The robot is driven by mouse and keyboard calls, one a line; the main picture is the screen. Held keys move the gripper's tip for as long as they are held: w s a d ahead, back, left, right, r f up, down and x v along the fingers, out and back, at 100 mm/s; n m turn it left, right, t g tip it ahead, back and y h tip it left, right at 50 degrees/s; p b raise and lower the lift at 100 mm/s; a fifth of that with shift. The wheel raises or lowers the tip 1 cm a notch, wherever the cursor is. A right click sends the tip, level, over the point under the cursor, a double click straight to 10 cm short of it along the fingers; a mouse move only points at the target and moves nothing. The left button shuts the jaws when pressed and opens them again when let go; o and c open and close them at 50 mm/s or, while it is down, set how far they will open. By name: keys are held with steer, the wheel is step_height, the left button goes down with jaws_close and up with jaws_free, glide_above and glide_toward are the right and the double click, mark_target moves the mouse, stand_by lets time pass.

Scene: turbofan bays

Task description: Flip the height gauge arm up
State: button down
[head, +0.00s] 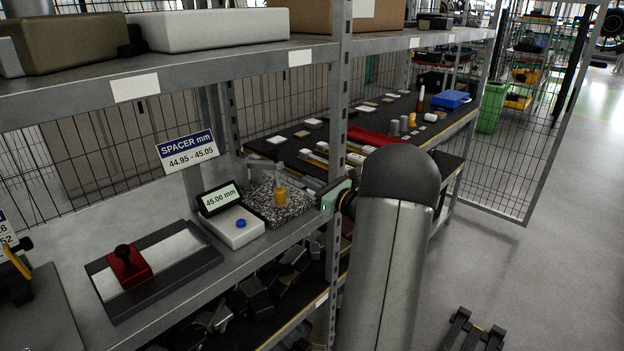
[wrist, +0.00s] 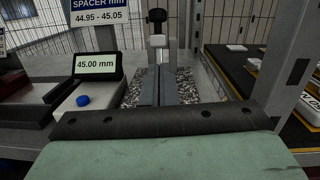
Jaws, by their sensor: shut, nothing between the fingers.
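The height gauge stands on a speckled granite base (head: 296,203) on the shelf. A brass-coloured spacer (head: 280,198) stands on the base, beneath a pale grey gauge part. A black knob (wrist: 157,16) and a pale block (wrist: 158,41) of the gauge show beyond my fingers in the wrist view; the arm's exact angle is hard to tell. The gauge display (head: 220,199) reads 45.00 mm. My gripper (wrist: 158,70) is shut and empty, its two grey fingers together over the granite and pointing at the gauge. Contact cannot be told. The fingers hide the spacer in the wrist view.
A white box (head: 240,230) with a blue button is left of the base. A red block (head: 129,267) with a black knob sits on a tray farther left. A steel shelf post (head: 343,110) stands close to my wrist. The upper shelf (head: 200,65) runs overhead.

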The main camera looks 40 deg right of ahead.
steer(key=p, duration=0.2)
glide_toward(276, 157)
steer(key=w+f, duration=0.2)
steer(key=w, duration=0.1)
steer(key=shift+f, duration=0.25)
steer(key=shift+w+a+r+p, duration=0.15)
steer(key=shift+w+r+p, duration=0.2)
steer(key=shift+w+r, duration=0.4)
steer(key=shift+w+a+r+p, duration=0.15)
steer(key=shift+w+r+p, duration=0.15)
steer(key=shift+w+r, duration=0.45)
